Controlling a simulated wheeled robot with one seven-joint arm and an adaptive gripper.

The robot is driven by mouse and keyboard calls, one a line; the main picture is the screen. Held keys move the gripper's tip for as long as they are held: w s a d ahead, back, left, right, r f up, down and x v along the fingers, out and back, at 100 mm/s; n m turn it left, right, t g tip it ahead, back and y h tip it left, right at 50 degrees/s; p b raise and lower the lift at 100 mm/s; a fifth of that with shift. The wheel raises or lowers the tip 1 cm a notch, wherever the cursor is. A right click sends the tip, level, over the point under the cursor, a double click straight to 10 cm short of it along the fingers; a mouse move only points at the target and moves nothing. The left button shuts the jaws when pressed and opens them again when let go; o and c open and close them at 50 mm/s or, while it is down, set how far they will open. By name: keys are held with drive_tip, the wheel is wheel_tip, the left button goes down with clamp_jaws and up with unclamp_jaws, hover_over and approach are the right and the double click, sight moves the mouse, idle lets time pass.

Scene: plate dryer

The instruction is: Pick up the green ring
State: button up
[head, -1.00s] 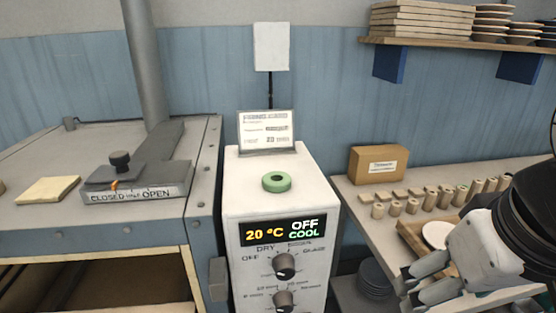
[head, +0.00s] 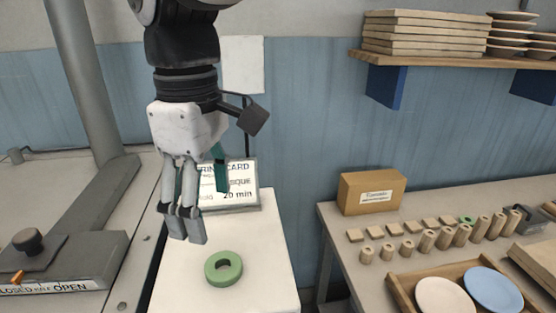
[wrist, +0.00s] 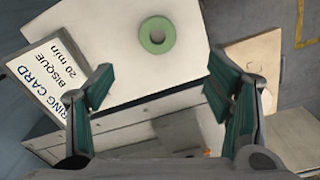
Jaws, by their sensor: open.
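The green ring (head: 223,268) lies flat on the white top of the control box (head: 262,248), its hole facing up. My gripper (head: 203,212) hangs above the box top, fingers pointing down, a little behind and left of the ring in the head view. In the wrist view the ring (wrist: 157,35) shows whole, beyond the fingertips and near the top edge. My gripper (wrist: 162,80) is open there, with nothing between its teal pads. Ring and fingers are apart.
A firing card (head: 240,188) stands at the back of the box top, close behind my fingers. The kiln lid with a dark knob (head: 28,241) is at left. At right, a table holds a cardboard box (head: 371,193), clay pieces, a small green item (head: 466,219) and plates.

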hover_over(223, 264)
drive_tip(key=f, duration=0.6)
drive_tip(key=shift+s+a+f, duration=0.15)
drive_tip(key=shift+s+a, duration=0.05)
drive_tip(key=shift+a, duration=0.1)
drive_tip(key=shift+w+d+f+p, duration=0.15)
drive_tip(key=shift+f+p, duration=0.15)
drive_tip(key=shift+f, duration=1.05)
drive_tip(key=shift+d+f+p, duration=0.15)
drive_tip(key=shift+f+p, duration=0.15)
drive_tip(key=shift+f, duration=1.05)
drive_tip(key=c, duration=1.3)
